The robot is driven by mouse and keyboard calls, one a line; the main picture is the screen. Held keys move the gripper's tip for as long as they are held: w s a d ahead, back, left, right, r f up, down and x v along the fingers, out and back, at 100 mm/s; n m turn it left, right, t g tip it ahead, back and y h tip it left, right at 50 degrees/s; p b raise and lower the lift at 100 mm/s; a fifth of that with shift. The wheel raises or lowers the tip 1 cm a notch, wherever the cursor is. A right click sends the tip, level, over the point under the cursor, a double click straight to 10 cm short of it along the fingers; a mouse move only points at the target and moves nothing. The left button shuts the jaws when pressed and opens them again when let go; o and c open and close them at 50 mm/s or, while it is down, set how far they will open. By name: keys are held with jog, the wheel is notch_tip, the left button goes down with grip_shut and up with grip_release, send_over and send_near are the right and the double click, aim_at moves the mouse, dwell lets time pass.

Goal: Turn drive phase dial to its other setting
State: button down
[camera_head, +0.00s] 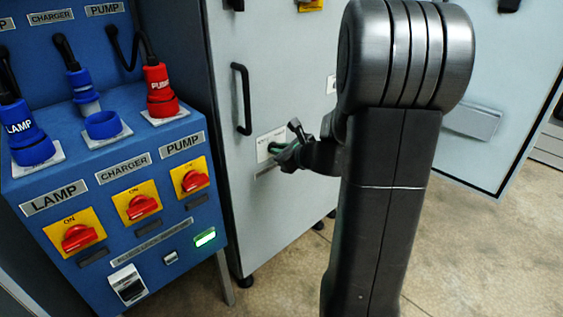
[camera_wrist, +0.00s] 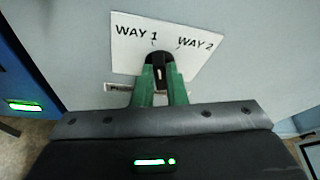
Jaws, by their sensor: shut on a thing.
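The drive phase dial (camera_wrist: 158,62) is a black knob on a white plate (camera_wrist: 190,60) marked WAY 1 on the left and WAY 2 on the right, in the wrist view. My gripper (camera_wrist: 160,82) has its green fingers shut on the knob, one on each side. The knob's top sits between the two marks; which mark it points at is hard to tell. In the head view my gripper (camera_head: 275,148) is at the plate (camera_head: 266,140) on the grey cabinet door, and the knob itself is hidden by it.
The grey cabinet door (camera_head: 275,60) has a black handle (camera_head: 241,98) above left of the plate. A blue panel (camera_head: 110,200) with red switches and plugs stands at left. My arm blocks the middle. Open floor (camera_head: 490,250) shows at right.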

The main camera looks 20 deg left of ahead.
jog(key=shift+s+f+n+t+b, duration=0.15)
jog(key=shift+n+t+b, duration=0.5)
jog(key=shift+b, duration=0.9)
jog(key=shift+n, duration=0.25)
jog(key=c, duration=1.5)
grip_release()
jog(key=shift+o, duration=0.2)
jog(key=p+v, duration=0.3)
jog(key=v, duration=1)
jog(key=shift+s+d+r+p, duration=0.15)
jog(key=shift+d+r+p, duration=0.1)
jog(key=shift+r+p, duration=0.2)
